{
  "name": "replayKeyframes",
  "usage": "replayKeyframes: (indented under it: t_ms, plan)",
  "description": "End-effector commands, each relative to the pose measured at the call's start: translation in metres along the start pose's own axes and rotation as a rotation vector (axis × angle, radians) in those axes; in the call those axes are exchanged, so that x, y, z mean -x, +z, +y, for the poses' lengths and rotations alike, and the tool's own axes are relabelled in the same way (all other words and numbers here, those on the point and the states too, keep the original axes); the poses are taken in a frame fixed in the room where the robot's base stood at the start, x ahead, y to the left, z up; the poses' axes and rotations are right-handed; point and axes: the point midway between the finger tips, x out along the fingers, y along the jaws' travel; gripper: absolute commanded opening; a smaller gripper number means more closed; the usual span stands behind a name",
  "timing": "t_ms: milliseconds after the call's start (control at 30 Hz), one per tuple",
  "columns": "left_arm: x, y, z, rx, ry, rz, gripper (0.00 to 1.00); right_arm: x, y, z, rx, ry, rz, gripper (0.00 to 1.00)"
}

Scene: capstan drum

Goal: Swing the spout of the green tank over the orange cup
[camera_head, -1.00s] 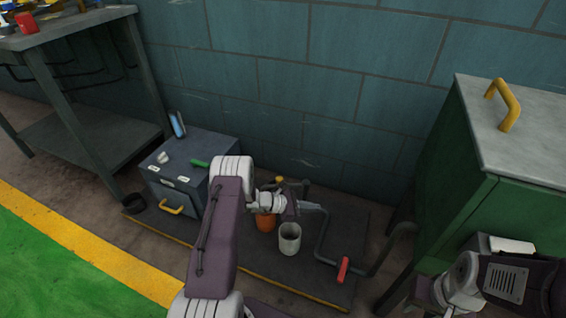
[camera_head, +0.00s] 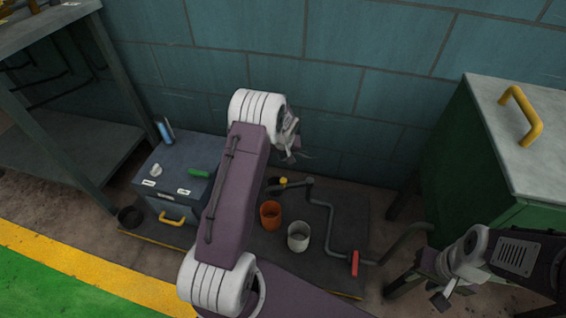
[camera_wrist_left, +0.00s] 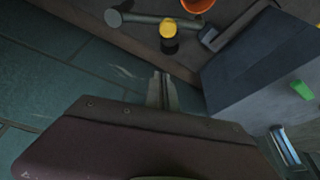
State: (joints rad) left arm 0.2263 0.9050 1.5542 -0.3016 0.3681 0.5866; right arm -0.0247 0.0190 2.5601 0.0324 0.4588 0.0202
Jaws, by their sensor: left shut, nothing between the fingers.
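The green tank (camera_head: 465,150) stands at the right in the head view. A grey pipe with a red lever (camera_head: 354,263) runs from its foot to a spout (camera_head: 297,184) with a yellow knob (camera_head: 283,181). The spout points left, its end behind the orange cup (camera_head: 270,214), seemingly not above it. In the left wrist view the knob (camera_wrist_left: 172,28) and the cup's edge (camera_wrist_left: 198,5) show at the top. My left gripper (camera_head: 296,155) is shut and empty, up by the wall, apart from the spout; its fingers show in the wrist view (camera_wrist_left: 162,76). My right gripper (camera_head: 450,294) hangs beside the tank; its jaw state is unclear.
A white cup (camera_head: 298,237) stands right of the orange cup on the dark mat (camera_head: 345,205). A blue-grey box (camera_head: 178,170) with a green handle is left of my left arm. A metal table (camera_head: 60,30) is at the far left. The wall (camera_head: 330,70) is close behind.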

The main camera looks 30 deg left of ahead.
Motion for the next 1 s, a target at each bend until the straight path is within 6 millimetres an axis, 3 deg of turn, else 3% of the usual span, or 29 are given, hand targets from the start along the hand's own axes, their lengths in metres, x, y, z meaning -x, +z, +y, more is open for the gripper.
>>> replayKeyframes:
  t_ms: [467,700,1000]
  plan:
    - [-0.099,0.004,-0.001,0.001,-0.001,-0.002,0.00,-0.061,0.006,0.001,0.000,0.000,0.000,0.36]
    - [-0.087,0.036,0.000,0.000,0.000,-0.001,0.00,-0.084,0.009,0.002,0.000,0.000,0.000,0.36]
    - [-0.081,0.040,0.000,0.001,-0.001,-0.002,0.00,-0.083,0.009,0.002,0.000,0.000,0.000,0.36]
